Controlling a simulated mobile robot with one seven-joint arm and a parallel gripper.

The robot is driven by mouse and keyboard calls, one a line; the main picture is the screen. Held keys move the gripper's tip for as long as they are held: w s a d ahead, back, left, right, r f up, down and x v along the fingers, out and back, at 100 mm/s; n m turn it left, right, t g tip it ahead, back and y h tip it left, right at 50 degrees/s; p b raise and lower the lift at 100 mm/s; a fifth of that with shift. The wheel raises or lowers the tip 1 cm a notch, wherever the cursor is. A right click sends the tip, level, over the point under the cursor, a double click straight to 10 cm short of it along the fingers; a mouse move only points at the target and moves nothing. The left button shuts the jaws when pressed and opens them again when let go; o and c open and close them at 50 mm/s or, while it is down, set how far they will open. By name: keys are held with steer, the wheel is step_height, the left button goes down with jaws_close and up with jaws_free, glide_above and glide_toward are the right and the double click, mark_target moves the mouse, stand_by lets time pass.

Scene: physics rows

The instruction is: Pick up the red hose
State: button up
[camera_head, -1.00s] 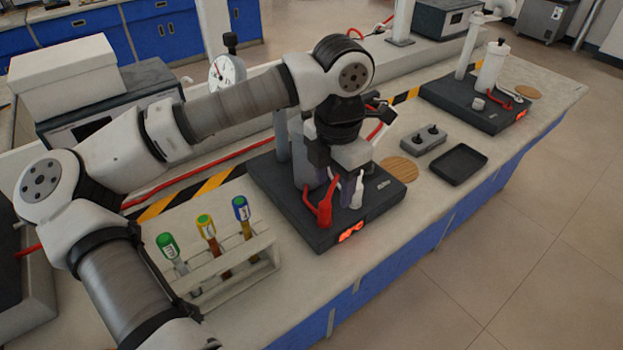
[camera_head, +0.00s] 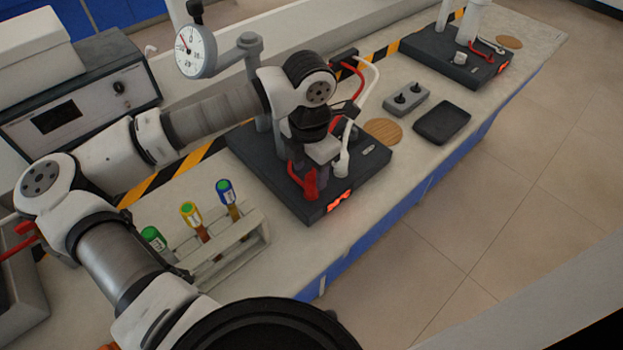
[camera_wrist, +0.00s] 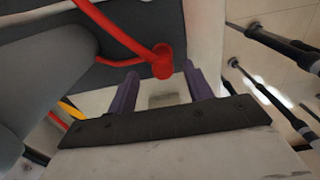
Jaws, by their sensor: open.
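The red hose (camera_head: 310,184) stands at the front of a dark device base in the head view, its thin tube bending up on the left. In the wrist view the red hose (camera_wrist: 122,38) runs down to a thick red end between and just beyond the fingertips. My gripper (camera_head: 310,166) is right at the red hose and partly hides it in the head view. In the wrist view my gripper (camera_wrist: 162,78) has its two purple fingers apart, with nothing clamped between them. I cannot tell whether either finger touches the hose.
A white hose (camera_head: 342,162) stands close to the right of the red one on the dark base (camera_head: 262,172). A rack (camera_head: 240,240) with capped tubes is at front left. A round gauge (camera_head: 195,52) rises behind the arm. A black tray (camera_head: 442,122) lies to the right.

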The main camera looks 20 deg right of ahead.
mark_target(311, 177)
step_height(311, 177, down, 5)
steer(key=shift+s+d+r+p, duration=0.1)
steer(key=shift+s+p, duration=0.05)
steer(key=shift+p, duration=0.75)
steer(key=c, duration=1.1)
